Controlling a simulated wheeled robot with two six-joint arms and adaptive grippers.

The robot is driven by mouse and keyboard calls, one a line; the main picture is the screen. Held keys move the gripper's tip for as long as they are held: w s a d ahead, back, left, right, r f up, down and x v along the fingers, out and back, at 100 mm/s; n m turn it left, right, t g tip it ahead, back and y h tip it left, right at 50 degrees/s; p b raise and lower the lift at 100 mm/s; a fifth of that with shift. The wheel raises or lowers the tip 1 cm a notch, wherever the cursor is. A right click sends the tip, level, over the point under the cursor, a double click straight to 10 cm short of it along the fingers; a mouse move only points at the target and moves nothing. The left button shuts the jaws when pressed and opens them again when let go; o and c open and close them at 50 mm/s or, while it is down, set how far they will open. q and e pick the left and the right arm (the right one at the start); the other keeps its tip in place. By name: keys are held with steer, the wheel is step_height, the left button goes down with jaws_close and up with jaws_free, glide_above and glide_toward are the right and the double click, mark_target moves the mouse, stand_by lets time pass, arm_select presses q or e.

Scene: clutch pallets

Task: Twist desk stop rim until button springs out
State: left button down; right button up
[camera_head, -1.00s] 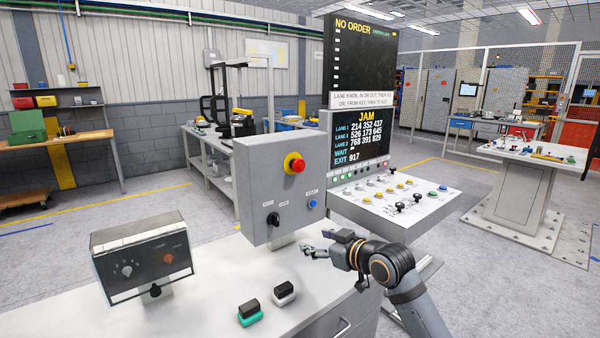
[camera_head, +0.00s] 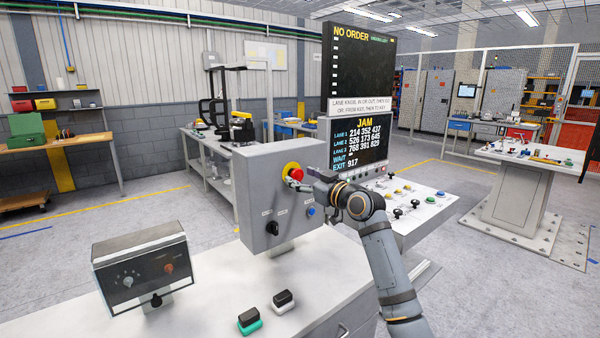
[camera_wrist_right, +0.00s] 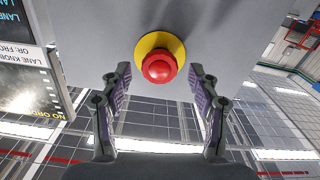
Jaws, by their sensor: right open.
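The desk stop is a red mushroom button (camera_head: 296,174) on a yellow ring (camera_head: 291,168), on the front of a grey control box (camera_head: 262,200). My right gripper (camera_head: 300,184) is at the box front, close to the button and partly overlapping its lower right side. In the right wrist view the red button (camera_wrist_right: 159,68) sits ahead, centred between the open fingers of my right gripper (camera_wrist_right: 159,82). The fingertips are on either side, below the button in the picture, with gaps to it. Nothing is held. My left gripper is not in view.
The box also carries a black knob (camera_head: 272,228) and a blue button (camera_head: 311,211). A dial box (camera_head: 145,262) and two stamp-like blocks stand on the white desk (camera_head: 220,300). A sloped button console (camera_head: 430,205) lies to the right of the box.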

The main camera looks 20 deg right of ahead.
steer(key=shift+w+a, duration=0.25)
steer(key=shift+w, duration=0.4)
